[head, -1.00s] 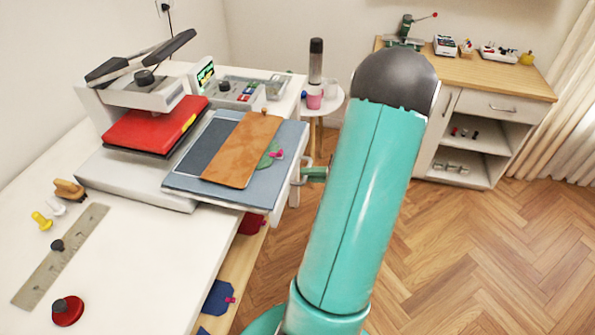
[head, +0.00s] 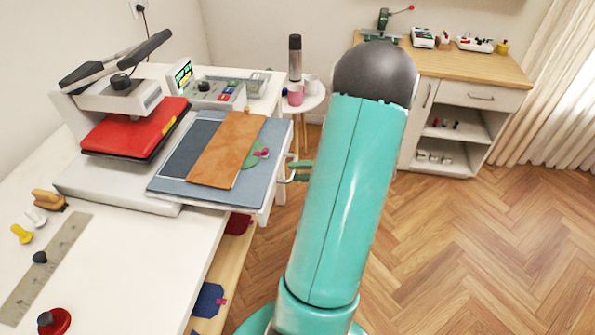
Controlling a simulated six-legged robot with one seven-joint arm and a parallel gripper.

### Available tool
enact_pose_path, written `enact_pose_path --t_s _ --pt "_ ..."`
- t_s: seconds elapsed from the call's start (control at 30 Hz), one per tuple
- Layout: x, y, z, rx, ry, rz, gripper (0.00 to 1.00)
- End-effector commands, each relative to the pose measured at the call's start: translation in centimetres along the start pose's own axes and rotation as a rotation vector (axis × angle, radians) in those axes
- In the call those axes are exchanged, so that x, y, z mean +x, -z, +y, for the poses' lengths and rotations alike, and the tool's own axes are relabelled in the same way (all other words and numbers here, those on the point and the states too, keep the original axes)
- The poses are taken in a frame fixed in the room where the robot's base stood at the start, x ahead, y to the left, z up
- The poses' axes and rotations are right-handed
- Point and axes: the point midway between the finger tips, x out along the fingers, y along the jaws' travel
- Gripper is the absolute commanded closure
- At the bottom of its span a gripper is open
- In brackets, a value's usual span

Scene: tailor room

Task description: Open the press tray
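The press (head: 118,97) stands on the white table at the left, its red upper plate (head: 120,135) over a pale base. The press tray (head: 165,187), with a grey-blue top, reaches out to the right of the red plate. A dark pad and a brown board (head: 225,150) lie on it. A metal handle (head: 290,172) sticks out from the tray's right-hand front. My gripper (head: 299,171) shows as small green fingers at this handle. My teal arm hides the rest of it, so its grip on the handle is unclear.
A control box (head: 215,93) stands behind the tray. A ruler (head: 45,265) and small tools lie at the table's front left. A round side table (head: 310,103) with a cup stands behind. The wooden floor (head: 480,260) at the right is clear.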

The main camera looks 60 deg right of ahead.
Motion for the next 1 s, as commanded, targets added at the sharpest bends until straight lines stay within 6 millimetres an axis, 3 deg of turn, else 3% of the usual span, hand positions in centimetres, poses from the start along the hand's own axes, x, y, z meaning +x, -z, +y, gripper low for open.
enact_pose_path --t_s 0.53,0.7,1.0 --pt "-11.1 0.0 0.1 -0.001 -0.002 0.003 0.68" --pt "-12.7 0.0 0.1 0.001 -0.002 0.0 0.68" --pt "-12.9 0.0 0.0 0.001 -0.001 -0.001 0.68"
